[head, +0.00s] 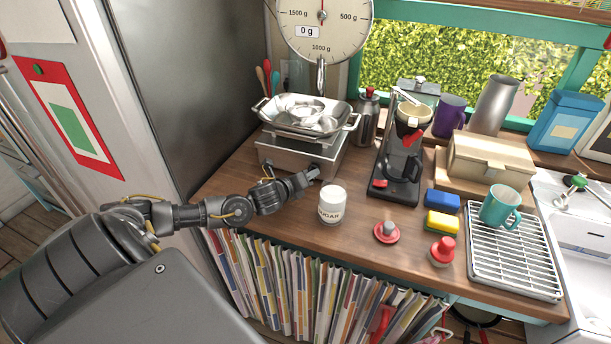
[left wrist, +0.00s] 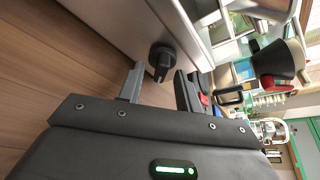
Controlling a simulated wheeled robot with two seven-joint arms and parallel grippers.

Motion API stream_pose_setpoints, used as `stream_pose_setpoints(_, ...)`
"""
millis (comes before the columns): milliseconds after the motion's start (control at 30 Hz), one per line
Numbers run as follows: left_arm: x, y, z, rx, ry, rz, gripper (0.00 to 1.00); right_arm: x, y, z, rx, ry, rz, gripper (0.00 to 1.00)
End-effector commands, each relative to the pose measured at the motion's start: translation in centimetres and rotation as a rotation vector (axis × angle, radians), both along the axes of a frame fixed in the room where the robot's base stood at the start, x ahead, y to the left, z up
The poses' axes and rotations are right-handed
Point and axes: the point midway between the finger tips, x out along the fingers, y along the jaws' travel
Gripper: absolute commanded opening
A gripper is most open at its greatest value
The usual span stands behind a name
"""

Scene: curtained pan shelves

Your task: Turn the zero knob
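A silver bench scale (head: 283,153) stands on the wooden counter with metal pans on top. In the left wrist view, a dark round knob (left wrist: 161,57) with a raised grip sticks out of the scale's metal front (left wrist: 118,22). My left gripper (head: 313,173) is at the scale's front face. In the left wrist view, my left gripper (left wrist: 157,79) is open, its two fingers on either side of the knob's line, with gaps between them and the knob. In the head view the gripper largely hides the knob. My right gripper is not in view.
A white sugar jar (head: 332,204) stands close to the right of my left gripper. A coffee maker (head: 403,165) is right of the scale. Red-based items (head: 386,232), sponges (head: 443,222) and a drying rack (head: 512,262) lie farther right. A dial (head: 322,32) above reads 0 g.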

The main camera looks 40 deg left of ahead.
Motion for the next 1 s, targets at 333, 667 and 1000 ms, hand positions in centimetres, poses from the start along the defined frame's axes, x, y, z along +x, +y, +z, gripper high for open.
stream_pose_setpoints(333, -0.9, 0.1, 0.2, 0.001, -0.002, 0.0, 0.35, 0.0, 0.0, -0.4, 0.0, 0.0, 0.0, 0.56)
stream_pose_setpoints(667, -7.0, -0.5, 1.7, 0.002, 0.002, -0.002, 0.35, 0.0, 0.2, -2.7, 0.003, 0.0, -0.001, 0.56)
stream_pose_setpoints(1000, -10.3, -0.7, 3.1, 0.0, -0.001, 0.001, 0.35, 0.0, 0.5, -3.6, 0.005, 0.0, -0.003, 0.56)
